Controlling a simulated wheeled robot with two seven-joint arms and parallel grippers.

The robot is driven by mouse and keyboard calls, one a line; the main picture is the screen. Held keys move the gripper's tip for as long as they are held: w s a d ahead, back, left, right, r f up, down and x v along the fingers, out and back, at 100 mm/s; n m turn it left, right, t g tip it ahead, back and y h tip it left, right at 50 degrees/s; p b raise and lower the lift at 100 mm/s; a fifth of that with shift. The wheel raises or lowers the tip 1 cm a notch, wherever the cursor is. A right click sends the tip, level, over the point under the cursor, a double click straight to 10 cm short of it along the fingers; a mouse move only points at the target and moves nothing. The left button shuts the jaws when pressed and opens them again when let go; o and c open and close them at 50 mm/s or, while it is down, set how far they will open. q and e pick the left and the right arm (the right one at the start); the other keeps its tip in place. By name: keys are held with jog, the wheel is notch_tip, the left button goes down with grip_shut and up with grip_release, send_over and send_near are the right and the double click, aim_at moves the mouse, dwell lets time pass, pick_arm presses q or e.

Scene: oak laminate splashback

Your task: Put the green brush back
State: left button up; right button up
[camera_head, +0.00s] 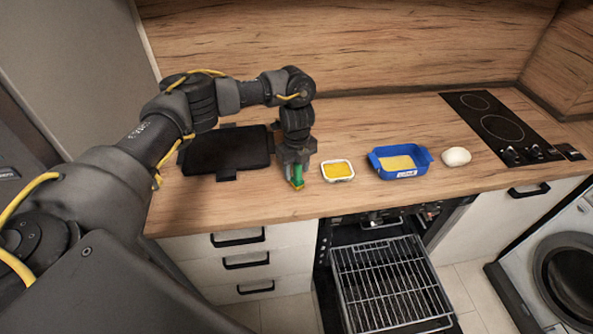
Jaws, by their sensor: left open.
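The green brush (298,174) is at my left gripper, near the front edge of the wooden counter. Its green part shows between or just in front of the fingers, with a small yellowish end at the bottom. My left gripper (296,172) points down at the brush with its jaws open. The fingers partly hide the brush, and I cannot tell whether it touches the counter. A small white dish (325,172) with yellow contents (339,170) stands just right of the gripper. My right gripper is out of view.
A black tray-like object (226,152) lies left of the gripper. A blue baking dish (407,171) with yellow contents, a white round item (456,156) and a black hob (497,118) are to the right. The oven below is open, its rack (390,285) pulled out.

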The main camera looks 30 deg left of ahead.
pick_arm(q)
notch_tip(320, 180, up, 10)
jog(key=shift+f+b, duration=0.15)
jog(key=shift+b, duration=0.2)
